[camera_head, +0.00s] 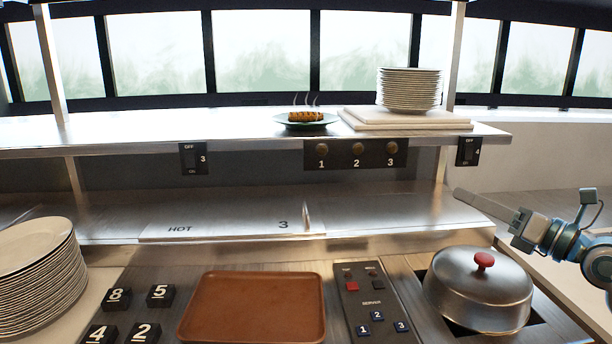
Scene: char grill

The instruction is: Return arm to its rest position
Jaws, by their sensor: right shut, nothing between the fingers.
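My right gripper (487,205) comes in from the right edge, with its fingers pointing left. The fingers lie together, shut and empty, in front of the lower shelf's right end. It is above and behind the metal pot lid with a red knob (483,262), apart from it as far as I can tell. My left gripper is not in view.
A plate with grilled food (306,117) steams on the upper shelf (100,133), beside a plate stack (409,89) on white boards. Below are a brown tray (252,308), numbered black blocks (118,298), a button panel (371,305) and a left plate stack (40,275).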

